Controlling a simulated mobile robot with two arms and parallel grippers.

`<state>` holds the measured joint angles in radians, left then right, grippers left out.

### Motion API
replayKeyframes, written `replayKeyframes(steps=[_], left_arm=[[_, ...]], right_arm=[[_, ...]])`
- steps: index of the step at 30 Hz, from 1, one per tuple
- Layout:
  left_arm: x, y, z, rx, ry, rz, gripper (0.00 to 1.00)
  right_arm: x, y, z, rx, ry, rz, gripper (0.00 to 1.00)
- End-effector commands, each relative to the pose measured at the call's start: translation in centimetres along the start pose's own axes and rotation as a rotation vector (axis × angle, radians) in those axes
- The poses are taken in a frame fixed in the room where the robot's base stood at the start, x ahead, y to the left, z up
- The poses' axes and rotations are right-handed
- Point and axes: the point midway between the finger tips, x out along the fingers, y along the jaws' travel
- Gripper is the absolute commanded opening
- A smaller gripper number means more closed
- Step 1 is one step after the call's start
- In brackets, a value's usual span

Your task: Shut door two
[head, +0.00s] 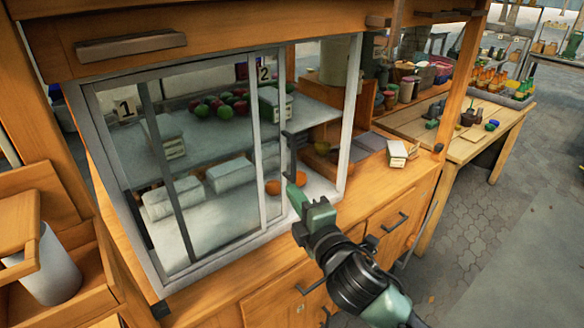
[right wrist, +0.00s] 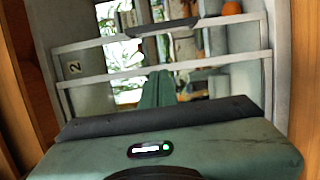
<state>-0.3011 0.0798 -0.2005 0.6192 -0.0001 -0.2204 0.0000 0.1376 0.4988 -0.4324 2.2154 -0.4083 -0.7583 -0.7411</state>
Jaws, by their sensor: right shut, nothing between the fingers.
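Door two (head: 270,150) is a sliding glass panel in a pale frame, with the label "2" at its top. It stands slid to the left, overlapping door one (head: 125,150), and leaves an open gap at the right of the case. A dark upright handle (head: 291,150) is on its right frame bar. My right gripper (head: 298,192) is shut and empty, in front of the door's right edge low down. In the right wrist view its green fingers (right wrist: 157,88) overlap the door frame (right wrist: 95,75); contact cannot be told. My left gripper is not in view.
The wooden counter (head: 385,190) runs below the case, with a small card box (head: 398,153) right of it. Shelves inside hold fruit (head: 220,105) and white boxes (head: 172,199). A wooden post (head: 455,85) stands at the right. A table (head: 470,130) stands beyond.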

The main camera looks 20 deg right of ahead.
Motion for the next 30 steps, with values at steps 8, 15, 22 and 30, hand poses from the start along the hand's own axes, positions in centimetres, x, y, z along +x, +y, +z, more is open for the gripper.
replayKeyframes(steps=[8,15,22,30], left_arm=[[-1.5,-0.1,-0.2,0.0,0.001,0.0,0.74],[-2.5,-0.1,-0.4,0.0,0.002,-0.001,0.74],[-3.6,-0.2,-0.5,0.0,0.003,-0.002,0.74],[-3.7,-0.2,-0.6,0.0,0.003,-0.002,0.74]], right_arm=[[5.0,0.3,0.0,0.004,-0.001,-0.002,0.0],[10.0,0.2,0.0,0.005,-0.001,-0.002,0.0],[10.4,0.0,3.2,0.003,0.0,-0.004,0.0],[10.5,-0.2,3.9,0.006,0.001,-0.003,0.0]])
